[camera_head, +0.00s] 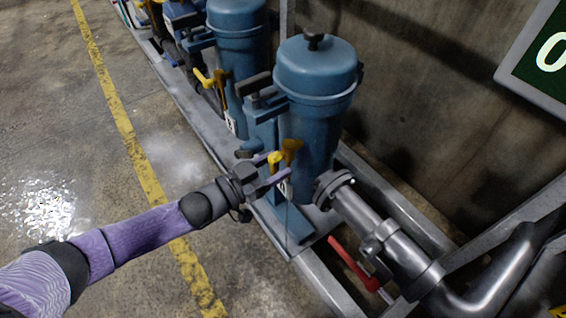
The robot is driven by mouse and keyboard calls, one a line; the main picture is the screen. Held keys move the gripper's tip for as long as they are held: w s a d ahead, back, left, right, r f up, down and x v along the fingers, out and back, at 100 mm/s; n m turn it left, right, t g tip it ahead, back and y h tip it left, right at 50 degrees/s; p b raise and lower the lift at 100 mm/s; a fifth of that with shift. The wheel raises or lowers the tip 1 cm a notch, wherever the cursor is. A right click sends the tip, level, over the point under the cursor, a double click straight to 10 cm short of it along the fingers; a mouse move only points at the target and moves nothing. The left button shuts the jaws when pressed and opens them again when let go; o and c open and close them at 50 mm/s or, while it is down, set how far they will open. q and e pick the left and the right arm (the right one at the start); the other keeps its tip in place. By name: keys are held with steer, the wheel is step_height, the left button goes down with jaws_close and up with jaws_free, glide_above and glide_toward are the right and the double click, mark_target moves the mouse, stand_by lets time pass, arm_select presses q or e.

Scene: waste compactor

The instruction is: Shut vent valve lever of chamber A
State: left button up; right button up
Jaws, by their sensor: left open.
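The near blue chamber (316,75) stands upright with a black knob on its lid. A yellow lever (275,158) is low on its front, with a darker yellow handle part (291,148) just right of it. My left gripper (281,168) is open at this lever, one finger on the upper side and one on the lower. Whether a finger touches the lever I cannot tell. A small white tag (284,189) hangs below, its letter unreadable, partly behind the gripper. My right gripper is out of view.
A second blue chamber (238,55) with its own yellow lever (204,79) stands behind. A red-handled valve (352,264) and thick metal pipe (372,222) are at the lower right. A concrete wall is behind. The floor left of the yellow line (110,95) is clear.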

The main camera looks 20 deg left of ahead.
arm_select(q)
steer(key=shift+x, duration=0.95)
jaws_close()
stand_by(0.7)
